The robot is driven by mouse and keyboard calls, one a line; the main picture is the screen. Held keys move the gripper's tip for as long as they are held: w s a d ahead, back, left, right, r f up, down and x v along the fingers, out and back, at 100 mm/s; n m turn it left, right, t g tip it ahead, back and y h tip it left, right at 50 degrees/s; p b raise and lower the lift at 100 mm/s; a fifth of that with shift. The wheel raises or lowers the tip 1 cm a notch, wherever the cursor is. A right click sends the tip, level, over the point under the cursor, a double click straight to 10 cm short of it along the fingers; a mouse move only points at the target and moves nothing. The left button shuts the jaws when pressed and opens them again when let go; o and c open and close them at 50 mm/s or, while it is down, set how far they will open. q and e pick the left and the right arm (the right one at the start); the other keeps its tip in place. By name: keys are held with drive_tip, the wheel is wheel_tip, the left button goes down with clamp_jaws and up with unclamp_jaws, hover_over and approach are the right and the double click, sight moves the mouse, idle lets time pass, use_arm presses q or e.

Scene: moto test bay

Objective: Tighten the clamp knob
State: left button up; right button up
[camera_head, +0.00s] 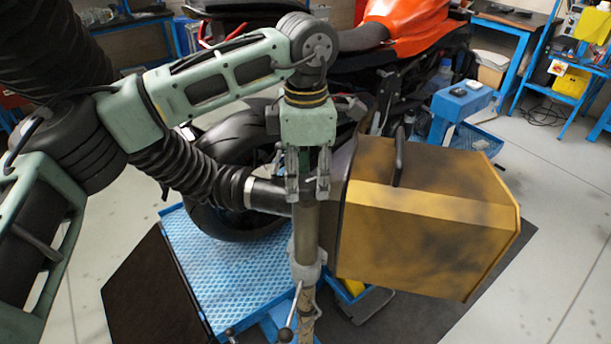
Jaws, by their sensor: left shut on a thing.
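My left gripper (308,188) points straight down, its two fingers shut at the top of an upright metal stand post (305,235). What they grip at the post top, apparently the clamp knob, is mostly hidden between the fingers. A black corrugated hose (185,165) ends in a dark nozzle (268,195) with a metal band, just left of the post and gripper. Lower on the post is a grey collar (307,268) with a thin lever ending in a black ball (286,335). My right gripper is out of view.
A yellow and black box (430,225) with a black handle stands close on the right. A motorcycle with an orange tail (405,20) and a rear tyre (235,150) is behind. A blue lift platform (215,270) lies below. Blue benches and a ladder (560,60) are at the back right.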

use_arm(q)
drive_tip(key=m+b, duration=0.1)
drive_tip(key=m, duration=0.1)
drive_tip(key=shift+w+m, duration=0.2)
drive_tip(key=shift+m, duration=0.2)
drive_tip(key=m, duration=0.2)
drive_tip(key=shift+d+r+m, duration=0.1)
drive_tip(key=shift+r+m, duration=0.05)
drive_tip(key=shift+m, duration=0.15)
drive_tip(key=m, duration=0.2)
drive_tip(key=shift+m+b, duration=0.3)
drive_tip(key=shift+m, duration=0.1)
drive_tip(key=m, duration=0.3)
drive_tip(key=shift+s+d+r+m, duration=0.1)
drive_tip(key=shift+m, duration=0.2)
drive_tip(key=m, duration=0.5)
drive_tip(key=shift+s, duration=0.1)
drive_tip(key=shift+s+d+m, duration=0.1)
drive_tip(key=shift+m, duration=2.4)
